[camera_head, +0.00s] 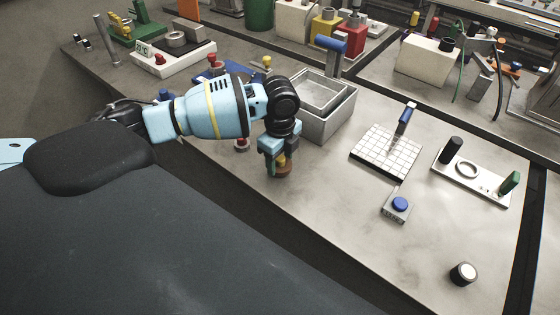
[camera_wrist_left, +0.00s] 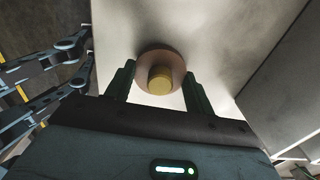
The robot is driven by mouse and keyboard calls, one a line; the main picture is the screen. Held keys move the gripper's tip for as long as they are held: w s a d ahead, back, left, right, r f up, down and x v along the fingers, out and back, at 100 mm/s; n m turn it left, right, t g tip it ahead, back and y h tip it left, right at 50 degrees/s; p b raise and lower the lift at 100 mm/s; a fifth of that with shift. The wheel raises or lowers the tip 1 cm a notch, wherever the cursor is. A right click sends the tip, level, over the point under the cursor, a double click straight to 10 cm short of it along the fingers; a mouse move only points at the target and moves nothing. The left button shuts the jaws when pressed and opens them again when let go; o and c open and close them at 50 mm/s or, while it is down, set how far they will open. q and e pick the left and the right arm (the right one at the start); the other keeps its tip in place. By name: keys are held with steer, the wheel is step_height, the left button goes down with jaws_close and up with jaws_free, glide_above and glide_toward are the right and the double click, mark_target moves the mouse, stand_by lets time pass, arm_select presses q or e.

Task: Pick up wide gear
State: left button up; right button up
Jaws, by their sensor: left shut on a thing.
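The wide gear (camera_head: 285,172) appears to be the brown round disc with a yellow hub near the table's front edge. It also shows in the left wrist view (camera_wrist_left: 146,66), with its yellow hub (camera_wrist_left: 160,80) facing the camera. My left gripper (camera_head: 280,160) points down over it in the head view. In the left wrist view the two dark green fingers (camera_wrist_left: 159,88) stand on either side of the disc, shut on it. Part of the gear is hidden by the fingers in the head view. I cannot tell whether it touches the table. My right gripper is not in view.
A grey bin (camera_head: 330,125) stands right behind my left gripper. A white tiled board (camera_head: 375,155), a blue-button box (camera_head: 398,205) and a white fixture plate (camera_head: 485,188) lie to the right. A small dark cylinder (camera_head: 463,273) stands front right. The table between them is clear.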

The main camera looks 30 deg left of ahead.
arm_select(q)
step_height(320, 180, up, 3)
steer(key=shift+f, duration=0.15)
steer(key=s+r+p, duration=0.1)
steer(key=s, duration=1.5)
steer(key=shift+a, duration=0.35)
steer(key=shift+r, duration=0.15)
steer(key=w+d+r+n, duration=0.2)
steer(key=d+r+n, duration=0.1)
steer(key=n, duration=0.6)
steer(key=w+d+r+n, duration=0.3)
steer(key=d+n, duration=0.3)
steer(key=n, duration=0.4)
steer(key=shift+w, duration=0.2)
steer(key=shift+d, duration=0.1)
